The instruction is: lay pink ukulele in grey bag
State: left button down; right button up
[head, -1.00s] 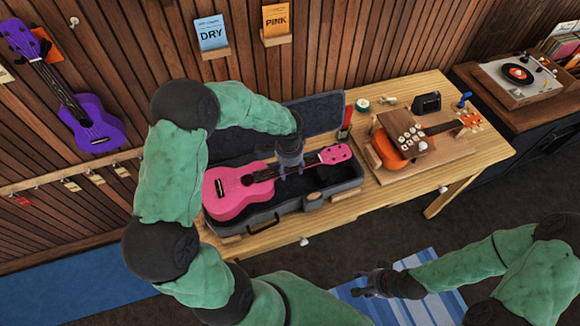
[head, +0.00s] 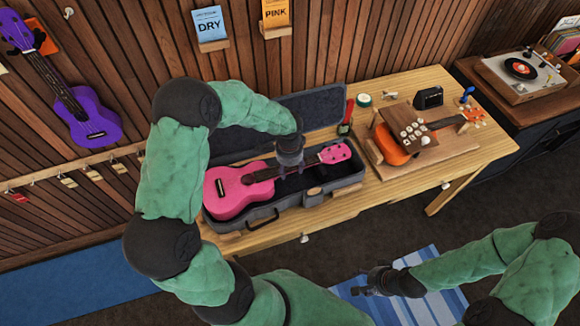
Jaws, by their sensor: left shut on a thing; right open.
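The pink ukulele (head: 238,192) lies along the open grey bag (head: 262,214), a padded case on the wooden table. Its body is at the left end and its pink headstock (head: 335,153) at the right end. My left gripper (head: 287,168) comes down from above and is shut on the ukulele's neck; its fingertips are small and partly hidden. The case's lid (head: 313,110) is raised behind, partly covered by my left arm. I cannot tell whether the body rests fully on the case floor. My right gripper (head: 362,283) is open and empty, low in front of the table.
An orange ukulele (head: 390,146) lies on a wooden board at the table's right, with a knobbed wooden block over it. A green roll (head: 363,100) and a black box (head: 429,98) stand behind. A purple ukulele (head: 88,118) hangs on the wall. A turntable (head: 519,76) is far right.

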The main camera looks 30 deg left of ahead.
pick_arm(q)
jog(key=shift+f+b, duration=1.85)
jog(key=shift+f, duration=0.4)
jog(key=shift+c, duration=1.7)
grip_release()
jog(key=shift+r, duration=0.1)
jog(key=shift+r+p, duration=0.75)
jog(key=shift+r, duration=0.15)
